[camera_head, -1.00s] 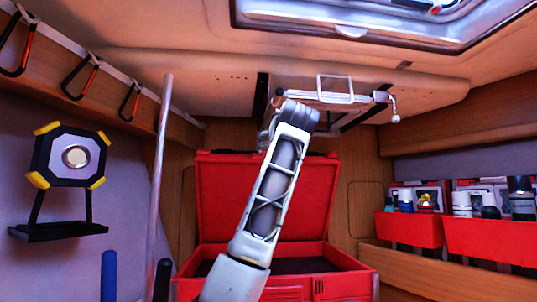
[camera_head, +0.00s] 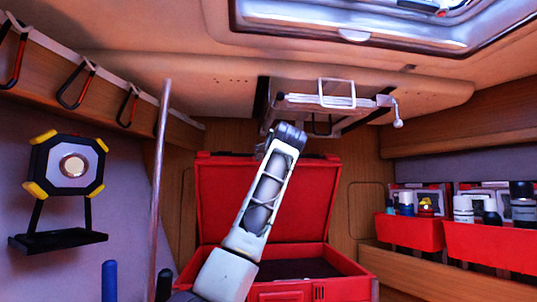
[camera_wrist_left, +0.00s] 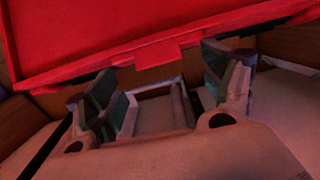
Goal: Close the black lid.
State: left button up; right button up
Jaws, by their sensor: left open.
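The raised lid (camera_head: 225,195) of a toolbox looks red, with a dark strip along its top edge; I see no fully black lid. It stands open, roughly upright, at the back of the red box base (camera_head: 340,291). My left arm crosses in front of the lid, its far end by the top edge; its fingers are not clear in the head view. In the left wrist view my left gripper (camera_wrist_left: 160,82) is open and empty, its fingers just below the red lid (camera_wrist_left: 120,40) and its latch tab. Contact cannot be told. My right gripper is not in view.
A folded metal frame with a crank (camera_head: 335,103) hangs from the ceiling just above the lid. A grey pole (camera_head: 160,190) stands left of the box. Red bins (camera_head: 410,232) with bottles line the right wall. A lamp (camera_head: 70,165) is at the left wall.

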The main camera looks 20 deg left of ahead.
pick_arm(q)
jog(key=shift+p+x, duration=1.2)
jog(key=shift+x, duration=1.35)
jog(key=c, duration=1.2)
jog(key=shift+c, duration=1.2)
